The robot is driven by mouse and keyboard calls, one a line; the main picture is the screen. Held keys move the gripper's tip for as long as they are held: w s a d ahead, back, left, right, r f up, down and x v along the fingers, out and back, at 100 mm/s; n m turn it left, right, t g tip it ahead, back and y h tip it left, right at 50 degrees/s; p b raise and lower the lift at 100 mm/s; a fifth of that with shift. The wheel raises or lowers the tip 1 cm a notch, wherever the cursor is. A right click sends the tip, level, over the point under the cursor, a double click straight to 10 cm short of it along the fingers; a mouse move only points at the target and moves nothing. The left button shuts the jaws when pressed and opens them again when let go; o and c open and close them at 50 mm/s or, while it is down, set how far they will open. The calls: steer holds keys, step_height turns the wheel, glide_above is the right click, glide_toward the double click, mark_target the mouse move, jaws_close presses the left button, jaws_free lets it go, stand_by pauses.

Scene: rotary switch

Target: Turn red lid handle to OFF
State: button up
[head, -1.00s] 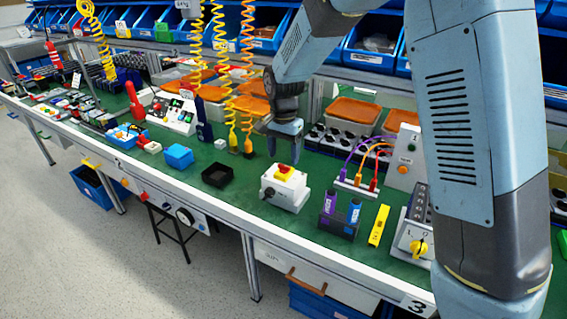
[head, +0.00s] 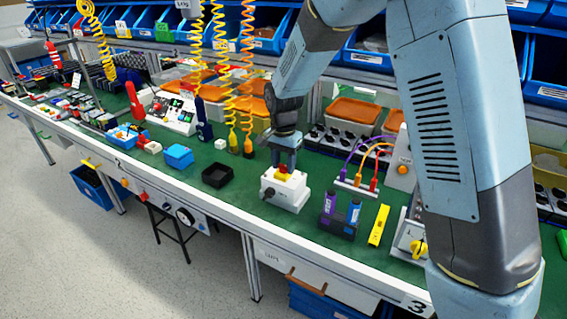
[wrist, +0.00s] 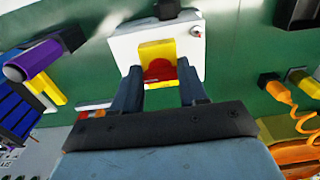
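The white switch box (head: 287,196) stands on the green bench top, near the middle of the head view. On top is the red handle (head: 283,169) on a yellow plate; in the wrist view the red handle (wrist: 159,70) shows beside the yellow part (wrist: 157,49). My gripper (head: 285,158) points down just above the handle. In the wrist view my gripper (wrist: 160,66) is open, with one finger on each side of the handle and gaps visible. Whether the fingertips reach down beside the handle is unclear. The handle's markings cannot be read.
A black open tray (head: 217,175) sits left of the box. To its right are a holder with purple and blue cylinders (head: 341,214), a yellow level (head: 379,225) and a panel with coloured cables (head: 362,180). Coiled hoses (head: 247,90) hang behind left.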

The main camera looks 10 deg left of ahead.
steer(key=c, duration=0.5)
steer(key=shift+n, duration=0.5)
steer(key=n, duration=0.6)
steer(key=shift+d+n, duration=0.1)
steer(key=shift+n, duration=0.2)
steer(key=n, duration=0.5)
steer(key=shift+d, duration=0.1)
steer(key=n, duration=0.5)
steer(key=shift+w, duration=0.1)
steer(key=shift+n, duration=0.3)
